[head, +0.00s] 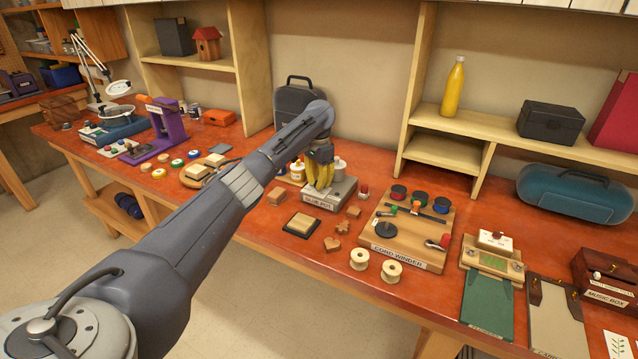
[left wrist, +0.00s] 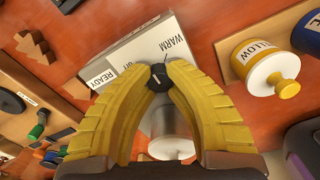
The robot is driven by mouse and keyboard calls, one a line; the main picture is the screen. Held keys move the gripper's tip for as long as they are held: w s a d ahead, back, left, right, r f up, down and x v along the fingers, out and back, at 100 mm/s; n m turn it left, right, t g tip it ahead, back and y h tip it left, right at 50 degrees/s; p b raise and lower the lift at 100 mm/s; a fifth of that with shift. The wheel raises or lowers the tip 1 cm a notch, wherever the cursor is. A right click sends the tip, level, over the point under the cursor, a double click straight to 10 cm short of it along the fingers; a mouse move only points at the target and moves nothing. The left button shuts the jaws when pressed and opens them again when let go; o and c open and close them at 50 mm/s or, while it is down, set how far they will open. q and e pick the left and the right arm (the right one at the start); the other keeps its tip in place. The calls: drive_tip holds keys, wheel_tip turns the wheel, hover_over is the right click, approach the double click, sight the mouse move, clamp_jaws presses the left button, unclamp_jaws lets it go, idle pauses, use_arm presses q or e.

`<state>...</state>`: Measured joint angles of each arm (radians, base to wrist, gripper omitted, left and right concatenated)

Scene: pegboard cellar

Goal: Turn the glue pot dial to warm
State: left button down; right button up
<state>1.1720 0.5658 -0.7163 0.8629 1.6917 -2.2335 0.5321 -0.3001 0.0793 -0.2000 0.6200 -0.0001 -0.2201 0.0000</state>
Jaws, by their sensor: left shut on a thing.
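The glue pot (head: 341,193) is a low grey box with a name label on its front, on the red-orange bench in the head view. In the left wrist view its pale top (left wrist: 125,52) carries the words WARM and READY, with another word partly hidden between them. My left gripper (head: 319,188) reaches down over the box with yellow fingers. In the left wrist view its fingertips are shut on the small dark dial (left wrist: 159,76). The dial's pointer setting is hard to read. A metal pot (left wrist: 176,130) shows between the fingers. My right gripper is not in view.
The cord winder board (head: 410,225) stands to the right of the glue pot. A yellow-labelled jar (left wrist: 262,62) is close by. Wooden pieces, a dark square pad (head: 290,229) and two spools (head: 359,260) lie in front. Shelves stand behind.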

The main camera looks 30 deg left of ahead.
use_arm(q)
drive_tip(key=m, duration=0.3)
drive_tip(key=shift+m, duration=2)
drive_tip(key=c, duration=1.1)
unclamp_jaws()
wheel_tip(320, 180, up, 12)
